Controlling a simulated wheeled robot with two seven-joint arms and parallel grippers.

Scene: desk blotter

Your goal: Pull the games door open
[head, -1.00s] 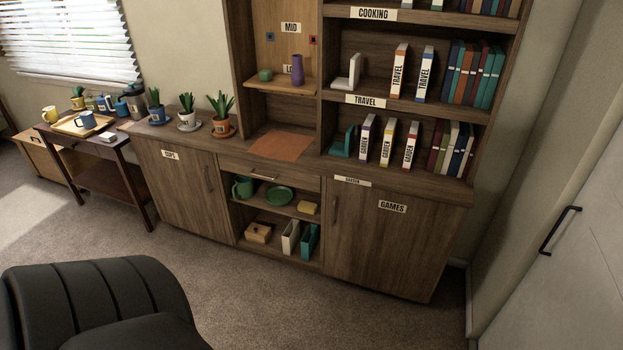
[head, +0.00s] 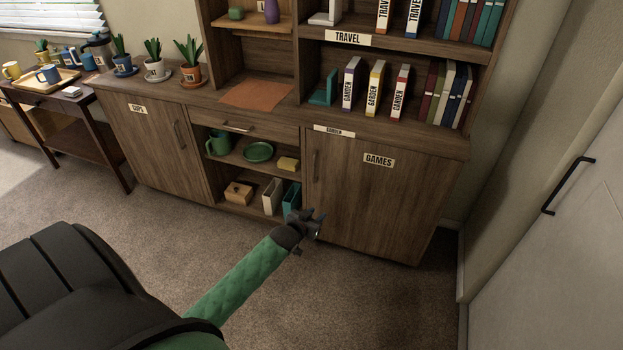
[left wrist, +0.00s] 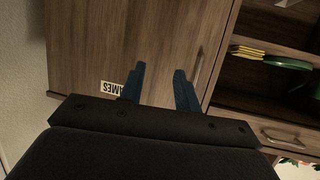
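The games door (head: 372,195) is a brown wooden cabinet door at the lower right of the shelf unit, with a white GAMES label (head: 378,160). It looks shut. Its vertical handle (head: 315,166) is near its left edge. My left gripper (head: 314,222) is in front of the cabinet, below the handle, and not touching it. In the left wrist view the two blue fingers (left wrist: 160,90) are apart with nothing between them. The door (left wrist: 125,40), its label (left wrist: 113,87) and its handle (left wrist: 198,68) show there too, the handle right of the fingers. My right gripper is not in view.
Open shelves left of the door hold a green mug (head: 218,143), a green plate (head: 258,151) and file boxes (head: 272,196). A white door (head: 560,240) is at the right. Carpet before the cabinet is clear.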

